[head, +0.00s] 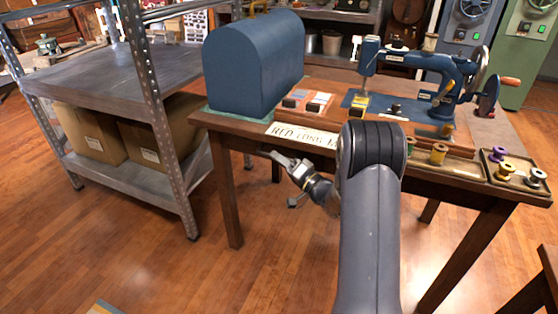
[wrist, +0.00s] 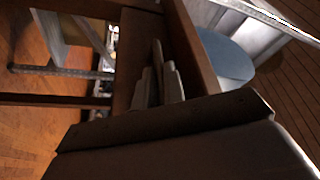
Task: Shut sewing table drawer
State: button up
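The brown wooden sewing table (head: 228,124) stands in the middle and right of the head view. My gripper (head: 272,155) is just below its front edge, left of my arm, under a lettered sign. In the wrist view my gripper (wrist: 158,82) shows as pale fingers close together, near brown boards of the table (wrist: 192,40). I cannot tell whether they touch the wood or how far apart they are. No drawer stands out clearly; my arm covers the middle of the table's front.
A blue sewing machine (head: 430,68) and a blue domed case (head: 246,66) stand on the table. A spool tray (head: 520,188) is at its right corner. A metal shelf (head: 118,170) with cardboard boxes (head: 92,133) stands left. The floor between is clear.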

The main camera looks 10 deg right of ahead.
jog(key=o, duration=0.4)
jog(key=shift+w+d, duration=0.2)
jog(key=shift+o, duration=0.2)
jog(key=p+v, duration=0.2)
jog(key=v, duration=0.8)
jog(key=shift+s+d, duration=0.2)
jog(key=shift+s, duration=0.15)
jog(key=shift+w, duration=0.1)
jog(key=b+x, duration=0.2)
jog(key=x, duration=0.8)
jog(key=shift+a+f, duration=0.15)
jog(key=shift+f, duration=0.05)
jog(key=shift+s+a+r, duration=0.2)
jog(key=shift+s+a, duration=1.25)
jog(key=shift+s, duration=0.15)
